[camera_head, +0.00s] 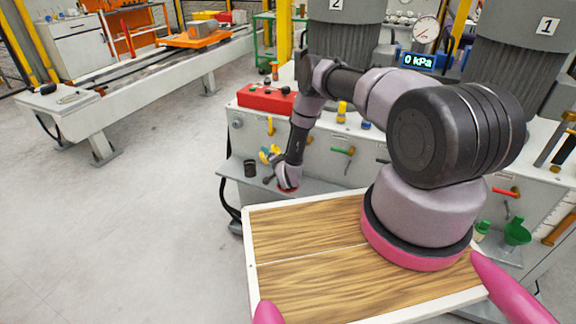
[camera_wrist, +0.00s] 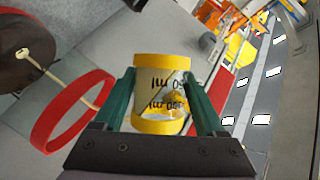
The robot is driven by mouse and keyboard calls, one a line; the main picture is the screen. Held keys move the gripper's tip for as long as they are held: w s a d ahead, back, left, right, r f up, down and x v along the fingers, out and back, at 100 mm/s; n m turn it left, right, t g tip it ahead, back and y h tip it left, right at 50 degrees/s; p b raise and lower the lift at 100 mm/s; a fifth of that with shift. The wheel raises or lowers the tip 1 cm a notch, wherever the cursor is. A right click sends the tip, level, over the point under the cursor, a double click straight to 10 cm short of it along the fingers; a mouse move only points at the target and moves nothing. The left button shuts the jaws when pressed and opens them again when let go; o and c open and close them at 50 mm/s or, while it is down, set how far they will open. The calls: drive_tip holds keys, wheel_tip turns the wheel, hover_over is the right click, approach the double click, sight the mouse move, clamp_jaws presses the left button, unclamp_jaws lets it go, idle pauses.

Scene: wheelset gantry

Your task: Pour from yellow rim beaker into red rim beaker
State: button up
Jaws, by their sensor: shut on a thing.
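The yellow rim beaker (camera_wrist: 152,62) is clear with black markings and some yellow liquid inside. My gripper (camera_wrist: 163,100) is shut on it, with one green finger on each side. The red rim beaker shows as a large red ring (camera_wrist: 41,133) to the left of my gripper in the wrist view, apart from the yellow rim beaker. In the head view my wrist mostly hides that spot.
A dark cup (camera_head: 250,168) stands on the shelf (camera_head: 232,169); in the wrist view, a dark round container with a pale stick is at top left. A red box (camera_head: 266,97) sits on the bench above. Open floor (camera_head: 150,210) lies to the left.

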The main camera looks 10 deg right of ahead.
drive_tip(key=shift+r+m+t+y, duration=0.3)
drive_tip(key=shift+r+m+y, duration=0.25)
drive_tip(key=shift+m, duration=0.45)
idle(1.2)
drive_tip(key=shift+s+d+f+m+t, duration=0.1)
drive_tip(key=shift+d+f+m+t, duration=0.1)
drive_tip(key=shift+d+m, duration=0.25)
drive_tip(key=shift+d+f+m+t, duration=0.1)
drive_tip(key=shift+d+m+t, duration=0.1)
drive_tip(key=shift+d+m, duration=0.25)
idle(0.6)
drive_tip(key=shift+d+r+m+t+y+p, duration=0.35)
drive_tip(key=shift+r+m+y+p, duration=0.15)
drive_tip(key=shift+m, duration=0.4)
idle(1.1)
